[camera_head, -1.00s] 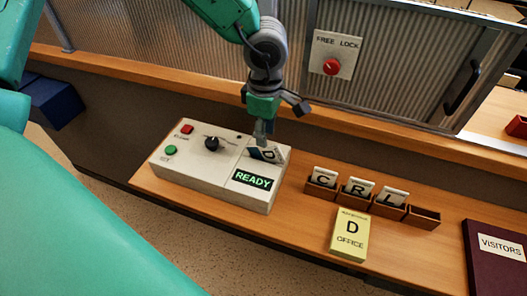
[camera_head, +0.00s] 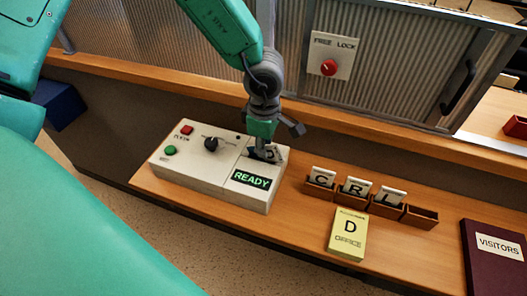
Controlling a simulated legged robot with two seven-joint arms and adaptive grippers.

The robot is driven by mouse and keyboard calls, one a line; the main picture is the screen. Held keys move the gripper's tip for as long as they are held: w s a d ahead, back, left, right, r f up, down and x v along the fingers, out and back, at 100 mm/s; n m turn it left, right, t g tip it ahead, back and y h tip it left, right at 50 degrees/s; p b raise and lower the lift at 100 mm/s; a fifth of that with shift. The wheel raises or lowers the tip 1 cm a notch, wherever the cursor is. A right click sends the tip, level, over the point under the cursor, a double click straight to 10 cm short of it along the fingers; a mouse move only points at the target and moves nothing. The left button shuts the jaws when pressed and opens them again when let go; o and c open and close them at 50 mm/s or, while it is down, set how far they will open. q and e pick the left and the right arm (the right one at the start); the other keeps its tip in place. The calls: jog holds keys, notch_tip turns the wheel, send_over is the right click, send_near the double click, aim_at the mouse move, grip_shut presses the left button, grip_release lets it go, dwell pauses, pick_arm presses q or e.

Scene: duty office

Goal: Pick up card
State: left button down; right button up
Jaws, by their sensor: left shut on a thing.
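A white card with a dark D (camera_head: 272,155) sits in the right part of the white machine (camera_head: 220,181), just above its green READY display (camera_head: 250,180). My left gripper (camera_head: 262,152) comes down from above and is shut on the card, covering much of it. I cannot tell how deep the card sits in the machine. Cards marked C (camera_head: 322,176), R (camera_head: 356,187) and L (camera_head: 391,196) stand in wooden holders to the right. My right gripper is not in view.
The rightmost wooden holder (camera_head: 420,216) is empty. A yellow block marked D OFFICE (camera_head: 348,235) stands in front of the holders. A dark VISITORS book (camera_head: 492,262) lies at the right. A ribbed glass screen with a FREE LOCK knob (camera_head: 329,67) rises behind the counter.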

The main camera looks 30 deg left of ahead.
pick_arm(q)
jog(key=shift+d+r, duration=0.25)
jog(key=shift+d, duration=0.1)
jog(key=r, duration=0.9)
jog(key=shift+a+r, duration=0.1)
jog(key=shift+a, duration=0.25)
jog(key=shift+r, duration=0.15)
jog(key=shift+d, duration=0.3)
jog(key=shift+a, duration=0.2)
jog(key=shift+d, duration=0.1)
